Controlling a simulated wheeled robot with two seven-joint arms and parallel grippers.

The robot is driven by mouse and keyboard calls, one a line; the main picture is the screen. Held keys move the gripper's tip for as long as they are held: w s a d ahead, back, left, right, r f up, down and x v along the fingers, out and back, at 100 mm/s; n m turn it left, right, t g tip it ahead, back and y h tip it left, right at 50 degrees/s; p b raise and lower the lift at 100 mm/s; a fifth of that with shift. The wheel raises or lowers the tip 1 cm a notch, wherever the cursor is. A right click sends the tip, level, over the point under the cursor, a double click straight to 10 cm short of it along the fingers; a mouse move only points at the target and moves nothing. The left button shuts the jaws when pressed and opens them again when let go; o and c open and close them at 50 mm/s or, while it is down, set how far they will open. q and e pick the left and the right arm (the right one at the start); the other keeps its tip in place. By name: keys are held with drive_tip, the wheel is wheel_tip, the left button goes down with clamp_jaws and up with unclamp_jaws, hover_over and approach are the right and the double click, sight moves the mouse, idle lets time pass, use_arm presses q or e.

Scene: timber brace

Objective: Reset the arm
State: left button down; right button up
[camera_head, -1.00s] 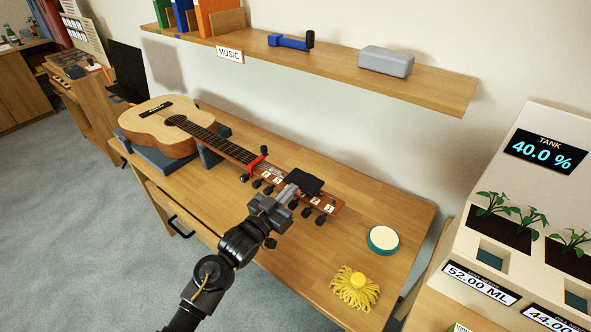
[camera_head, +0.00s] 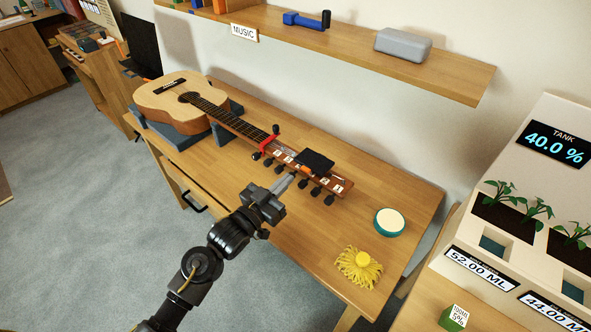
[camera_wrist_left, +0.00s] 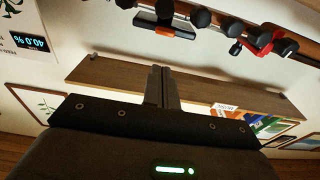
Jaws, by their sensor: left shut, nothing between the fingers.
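My left gripper (camera_head: 283,186) is shut and empty. Its fingertips point at the guitar's headstock, just on the near side of the tuning pegs, with a small gap seeming to lie between. A red capo (camera_head: 268,142) is clamped on the neck, and a black clip-on device (camera_head: 315,161) sits on the headstock (camera_head: 335,184). In the left wrist view the shut fingers (camera_wrist_left: 162,72) are below the tuning pegs (camera_wrist_left: 201,17). My right gripper is out of view.
A teal round tin (camera_head: 389,222) and a yellow fringed item (camera_head: 359,266) lie at the table's right end. A wall shelf (camera_head: 450,80) hangs above with a blue tool and a grey case. A planter unit with a tank display (camera_head: 556,143) stands at right. The table front (camera_head: 215,185) is clear.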

use_arm(q)
drive_tip(key=shift+f+v, duration=0.15)
drive_tip(key=shift+v, duration=0.65)
drive_tip(key=shift+f+v, duration=0.2)
drive_tip(key=shift+v, duration=0.55)
drive_tip(key=s+a+f+n+g+y, duration=0.4)
drive_tip(key=s+a+f+g+y, duration=0.1)
drive_tip(key=s+a+f+y, duration=0.45)
drive_tip(key=s+a+f+n+g+y, duration=0.1)
drive_tip(key=s+a+f+g, duration=0.2)
drive_tip(key=s, duration=0.7)
drive_tip(key=s+a+f+g, duration=0.2)
drive_tip(key=s+a+g, duration=0.2)
drive_tip(key=s, duration=0.5)
wheel_tip(320, 180, down, 27)
drive_tip(key=s+g, duration=0.2)
drive_tip(key=s+a+f, duration=0.2)
drive_tip(key=s+f, duration=1.2)
drive_tip(key=s, duration=0.1)
drive_tip(key=shift+s+f+g, duration=0.25)
drive_tip(key=shift+f+g, duration=0.05)
drive_tip(key=shift+g, duration=0.1)
